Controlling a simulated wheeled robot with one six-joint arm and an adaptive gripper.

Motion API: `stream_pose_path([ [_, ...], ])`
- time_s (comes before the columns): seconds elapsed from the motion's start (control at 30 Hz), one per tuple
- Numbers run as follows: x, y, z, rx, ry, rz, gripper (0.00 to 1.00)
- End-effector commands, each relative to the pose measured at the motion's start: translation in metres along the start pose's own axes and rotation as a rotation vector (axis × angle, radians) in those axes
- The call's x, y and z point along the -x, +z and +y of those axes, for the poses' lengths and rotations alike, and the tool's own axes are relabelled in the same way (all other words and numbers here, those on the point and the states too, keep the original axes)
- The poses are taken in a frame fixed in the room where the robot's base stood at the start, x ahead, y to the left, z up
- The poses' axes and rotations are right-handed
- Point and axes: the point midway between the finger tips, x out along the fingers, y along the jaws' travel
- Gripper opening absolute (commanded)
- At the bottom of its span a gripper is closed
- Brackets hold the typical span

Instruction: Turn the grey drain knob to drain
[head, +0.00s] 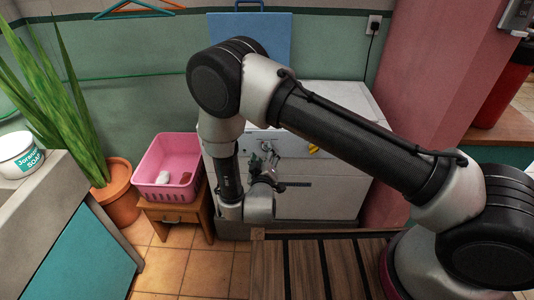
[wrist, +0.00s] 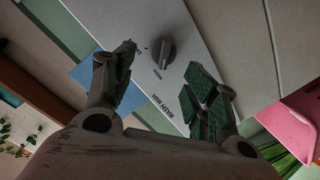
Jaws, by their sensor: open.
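A dark grey knob (wrist: 163,53) sits on the light grey control panel (wrist: 205,65) of the white machine (head: 318,197). In the wrist view it lies between and beyond my open fingertips, with no finger seen touching it. My gripper (wrist: 160,75) is open and empty. A yellow knob (head: 313,148) shows to the right, partly behind my arm.
A pink basket (head: 153,178) with small items stands on a wooden stool (head: 172,214) left of the machine. A potted plant (head: 122,197) is further left. A blue board (head: 262,38) stands behind. Slatted wood (head: 300,270) lies in front.

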Motion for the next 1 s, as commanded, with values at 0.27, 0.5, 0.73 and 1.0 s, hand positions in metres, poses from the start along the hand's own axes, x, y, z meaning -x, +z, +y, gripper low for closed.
stream_pose_path([
  [0.27,0.025,0.021,-0.009,0.118,0.082,0.092,0.56],
  [0.5,-0.013,0.017,-0.006,0.114,0.085,0.092,0.56],
  [0.73,-0.043,0.014,-0.004,0.114,0.083,0.094,0.56],
  [1.0,-0.049,0.013,-0.004,0.116,0.081,0.094,0.56],
])
